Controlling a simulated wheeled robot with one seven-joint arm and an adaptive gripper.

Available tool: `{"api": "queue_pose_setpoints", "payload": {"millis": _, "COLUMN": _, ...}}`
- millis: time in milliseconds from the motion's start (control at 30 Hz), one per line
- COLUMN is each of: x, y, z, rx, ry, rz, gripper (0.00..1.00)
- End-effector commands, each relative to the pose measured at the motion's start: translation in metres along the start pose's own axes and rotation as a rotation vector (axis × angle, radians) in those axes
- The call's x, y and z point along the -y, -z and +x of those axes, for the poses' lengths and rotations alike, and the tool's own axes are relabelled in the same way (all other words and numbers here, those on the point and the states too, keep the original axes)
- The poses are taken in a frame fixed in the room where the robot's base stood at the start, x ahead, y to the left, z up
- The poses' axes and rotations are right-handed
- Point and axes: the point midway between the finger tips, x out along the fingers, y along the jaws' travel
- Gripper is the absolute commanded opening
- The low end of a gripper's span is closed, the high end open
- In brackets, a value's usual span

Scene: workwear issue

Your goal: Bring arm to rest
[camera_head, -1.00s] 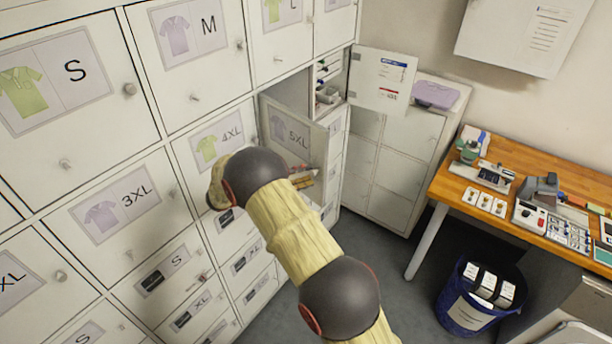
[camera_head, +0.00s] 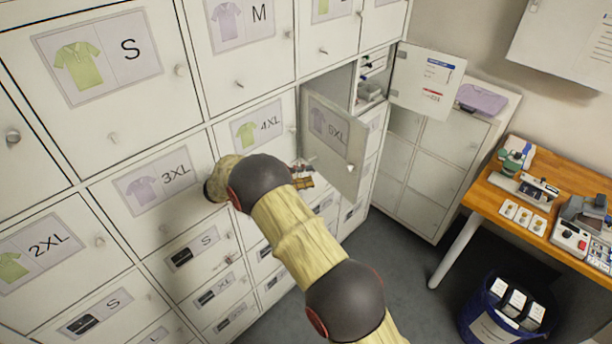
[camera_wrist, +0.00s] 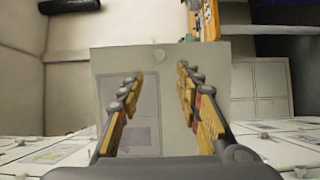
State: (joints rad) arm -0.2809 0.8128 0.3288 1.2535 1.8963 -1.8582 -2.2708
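My arm reaches from the lower right across the head view toward the locker wall. Part of my gripper (camera_head: 302,176) shows past the arm, close to the open 5XL door (camera_head: 336,146). In the wrist view my gripper (camera_wrist: 160,85) has its two fingers well apart, with nothing held between them. The pale door panel (camera_wrist: 150,65) with its picture label shows beyond and between the fingers. I cannot tell the exact gap between the fingers and the door.
The locker wall (camera_head: 150,105) fills the left. Another small door (camera_head: 425,80) stands open at upper right. A wooden workbench (camera_head: 570,165) with devices and a blue bin (camera_head: 505,312) stand at right. Grey floor (camera_head: 385,260) is clear between the lockers and the bench.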

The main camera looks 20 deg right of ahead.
Motion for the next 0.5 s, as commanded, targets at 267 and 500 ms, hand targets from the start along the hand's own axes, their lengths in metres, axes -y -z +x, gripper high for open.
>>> {"api": "queue_pose_setpoints", "payload": {"millis": 267, "x": -0.002, "y": 0.003, "z": 0.001, "rx": -0.012, "ry": 0.005, "rz": 0.015, "gripper": 0.35}}
{"api": "queue_pose_setpoints", "payload": {"millis": 500, "x": -0.036, "y": 0.057, "z": 0.015, "rx": -0.245, "ry": 0.12, "rz": 0.284, "gripper": 0.35}}
